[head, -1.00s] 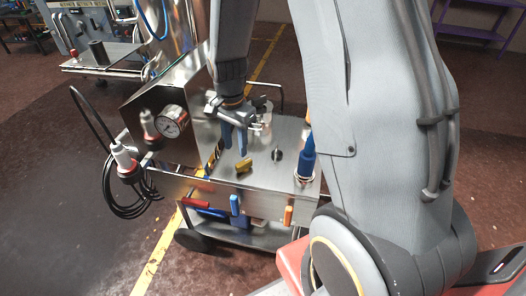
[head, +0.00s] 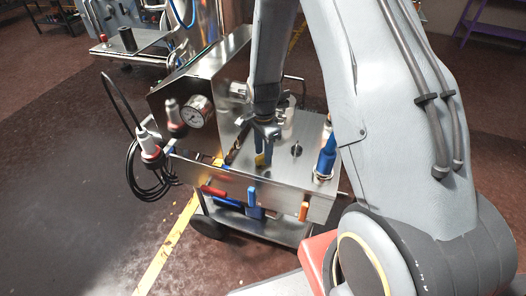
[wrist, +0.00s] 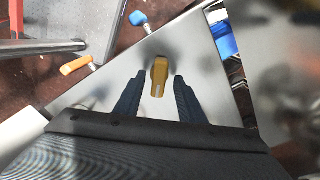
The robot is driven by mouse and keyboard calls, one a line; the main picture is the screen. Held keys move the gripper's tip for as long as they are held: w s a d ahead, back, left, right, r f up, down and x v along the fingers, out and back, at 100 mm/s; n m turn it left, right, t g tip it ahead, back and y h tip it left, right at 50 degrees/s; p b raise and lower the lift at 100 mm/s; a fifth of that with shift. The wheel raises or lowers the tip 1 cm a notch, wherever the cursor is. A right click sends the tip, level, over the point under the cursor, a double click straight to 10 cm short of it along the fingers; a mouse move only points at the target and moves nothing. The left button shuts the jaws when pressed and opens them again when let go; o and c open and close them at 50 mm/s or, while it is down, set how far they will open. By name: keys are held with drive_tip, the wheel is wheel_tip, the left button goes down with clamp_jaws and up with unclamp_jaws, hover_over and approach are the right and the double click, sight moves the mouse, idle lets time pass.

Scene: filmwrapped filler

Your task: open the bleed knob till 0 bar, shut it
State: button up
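The yellow knob (head: 259,160), which looks like the bleed knob, sits on the steel top of the cart. In the wrist view the knob (wrist: 159,72) lies between the two dark blue fingers, with a gap on each side. My gripper (head: 263,155) is open and low over it, pointing down; in the wrist view my gripper (wrist: 158,80) straddles the knob without visibly touching it. The fingers partly hide the knob in the head view. The round pressure gauge (head: 198,112) is on the cart's upright panel; its reading is too small to tell.
A blue-handled fitting (head: 326,160) and a small dark pin (head: 296,150) stand right of the knob. Red, blue and orange handles (head: 304,211) stick out at the cart's front. A black cable with a white-and-red connector (head: 149,145) hangs at the left.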

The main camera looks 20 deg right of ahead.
drive_tip(key=shift+f, duration=0.1)
clamp_jaws()
drive_tip(key=shift+n, duration=0.3)
drive_tip(key=n, duration=0.3)
drive_tip(key=shift+n, duration=0.4)
drive_tip(key=n, duration=0.4)
drive_tip(key=shift+w+n, duration=0.1)
drive_tip(key=shift+n, duration=0.2)
drive_tip(key=n, duration=0.4)
drive_tip(key=shift+n, duration=1.8)
